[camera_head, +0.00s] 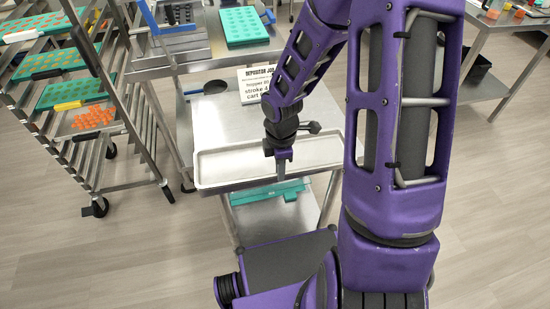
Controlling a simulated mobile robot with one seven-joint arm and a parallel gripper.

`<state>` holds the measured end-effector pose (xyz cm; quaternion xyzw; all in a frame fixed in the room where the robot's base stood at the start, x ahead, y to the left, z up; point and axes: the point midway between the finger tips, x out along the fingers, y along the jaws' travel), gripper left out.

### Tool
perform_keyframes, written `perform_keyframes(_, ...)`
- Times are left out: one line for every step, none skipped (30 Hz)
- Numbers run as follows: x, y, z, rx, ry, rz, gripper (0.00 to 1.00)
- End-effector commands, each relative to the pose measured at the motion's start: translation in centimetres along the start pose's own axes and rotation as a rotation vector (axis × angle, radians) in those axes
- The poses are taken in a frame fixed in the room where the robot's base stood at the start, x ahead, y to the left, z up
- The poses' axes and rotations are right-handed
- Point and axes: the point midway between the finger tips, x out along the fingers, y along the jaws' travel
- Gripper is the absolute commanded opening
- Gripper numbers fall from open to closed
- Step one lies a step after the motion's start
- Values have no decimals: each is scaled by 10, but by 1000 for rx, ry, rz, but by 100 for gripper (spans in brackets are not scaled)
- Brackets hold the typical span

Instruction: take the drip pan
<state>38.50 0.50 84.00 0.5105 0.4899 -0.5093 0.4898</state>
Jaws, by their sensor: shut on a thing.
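The drip pan (225,167) is a long, shallow, pale tray with a raised rim. It lies along the near edge of the steel cart's top. My gripper (281,173) points down at the pan's near long rim, right of its middle, and is shut on that rim. The pan looks level. My arm hides part of the pan behind the gripper, and I cannot tell whether the pan touches the cart top.
A steel cart (214,125) carries a sign (258,86) and has teal items (266,190) on its lower shelf. A wheeled rack (123,118) with green trays stands left. A steel table (515,22) stands at the right. Floor in front is clear.

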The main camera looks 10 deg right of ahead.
Motion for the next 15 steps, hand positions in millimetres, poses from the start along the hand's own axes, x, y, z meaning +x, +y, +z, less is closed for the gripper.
perform_keyframes(0,0,0,0,0,1,0)
perform_keyframes(0,0,0,0,0,1,0)
perform_keyframes(0,1,0,0,0,2,0)
perform_keyframes(0,1,0,0,0,2,0)
perform_keyframes(0,1,0,0,0,2,0)
perform_keyframes(0,1,0,0,0,2,0)
perform_keyframes(0,1,0,0,0,2,0)
perform_keyframes(-1,1,0,0,0,2,0)
perform_keyframes(-1,1,0,0,0,2,0)
perform_keyframes(-3,1,0,0,0,2,0)
perform_keyframes(-5,1,0,0,0,3,0)
perform_keyframes(-9,1,0,1,0,4,0)
perform_keyframes(-13,1,0,1,0,4,0)
perform_keyframes(-18,1,0,0,0,5,0)
perform_keyframes(-26,2,1,1,-1,5,0)
